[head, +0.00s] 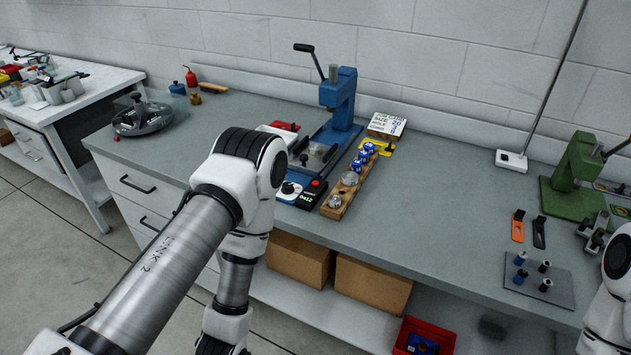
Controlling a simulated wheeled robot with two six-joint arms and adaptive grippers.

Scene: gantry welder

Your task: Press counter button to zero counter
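The counter (311,194) is a small black box with white digits near the front edge of the grey bench. The digits look like a non-zero number but are too small to read surely. A red button (315,183) sits on its top.
A blue lever press (341,100) stands behind the counter. A wooden tray (337,211) with blue and metal parts lies right of it. A green press (573,165) and grey plate (539,281) are at right. The middle bench is clear.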

